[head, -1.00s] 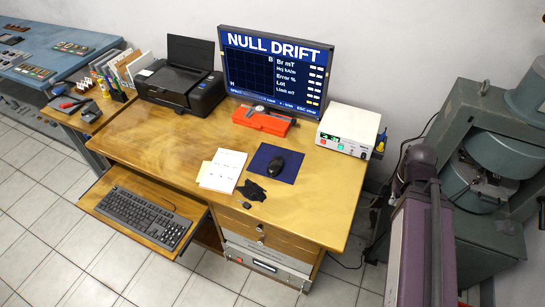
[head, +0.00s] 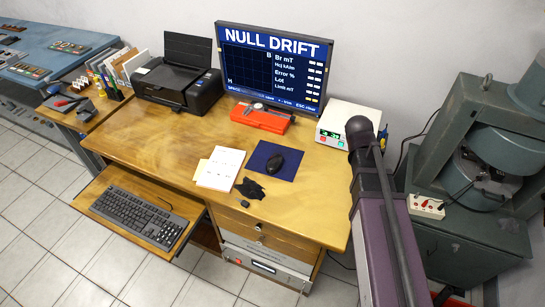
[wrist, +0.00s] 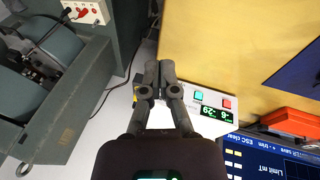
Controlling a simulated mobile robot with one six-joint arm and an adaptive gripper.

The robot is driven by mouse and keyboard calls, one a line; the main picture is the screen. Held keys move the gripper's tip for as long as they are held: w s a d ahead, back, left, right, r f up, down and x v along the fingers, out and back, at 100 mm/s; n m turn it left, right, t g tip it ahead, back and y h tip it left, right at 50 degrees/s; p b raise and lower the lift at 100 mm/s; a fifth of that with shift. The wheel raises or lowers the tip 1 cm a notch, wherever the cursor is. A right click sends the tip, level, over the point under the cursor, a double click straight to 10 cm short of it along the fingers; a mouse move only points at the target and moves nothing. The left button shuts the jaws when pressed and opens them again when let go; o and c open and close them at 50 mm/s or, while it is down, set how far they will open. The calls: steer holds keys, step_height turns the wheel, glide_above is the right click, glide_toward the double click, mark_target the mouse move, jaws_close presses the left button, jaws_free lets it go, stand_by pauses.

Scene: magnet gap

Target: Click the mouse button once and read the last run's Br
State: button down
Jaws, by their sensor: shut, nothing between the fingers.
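A black mouse (head: 275,163) lies on a dark blue mouse pad (head: 292,158) on the wooden desk. The monitor (head: 262,78) behind it reads "NULL DRIFT", with rows for Br mT, Hcj kA/m, Error %, Lot and Limit mT; the values beside them are too small to read. My gripper (wrist: 159,84) is shut and empty in the wrist view, close to a white meter (wrist: 196,104) at the desk's right side. The mouse is well away from it. In the head view my arm rises at the right and the fingertips cannot be made out.
A red case with a caliper (head: 262,117) lies before the monitor. White papers (head: 219,168) and a black cloth (head: 252,189) lie near the pad. A keyboard (head: 140,213) sits on a pulled-out tray. A green machine (head: 470,170) stands right.

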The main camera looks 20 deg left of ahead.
steer(key=w+a+f+n+t+h+b, duration=0.1)
steer(key=w+a+t, duration=0.15)
steer(key=a, duration=0.45)
steer(key=w+a+n+t+b, duration=0.1)
steer(key=w+a+b, duration=0.15)
steer(key=a, duration=0.55)
steer(key=n+t+b, duration=0.1)
steer(key=t, duration=0.2)
glide_above(274, 155)
steer(key=shift+d+r, duration=0.1)
steer(key=shift+r, duration=0.1)
steer(key=shift+f+b, duration=0.2)
steer(key=shift+b, duration=0.15)
step_height(274, 155, down, 8)
steer(key=b, duration=0.8)
steer(key=shift+f, duration=0.2)
steer(key=shift+f+b, duration=0.1)
steer(key=shift+b, duration=0.2)
steer(key=shift+f+b, duration=0.35)
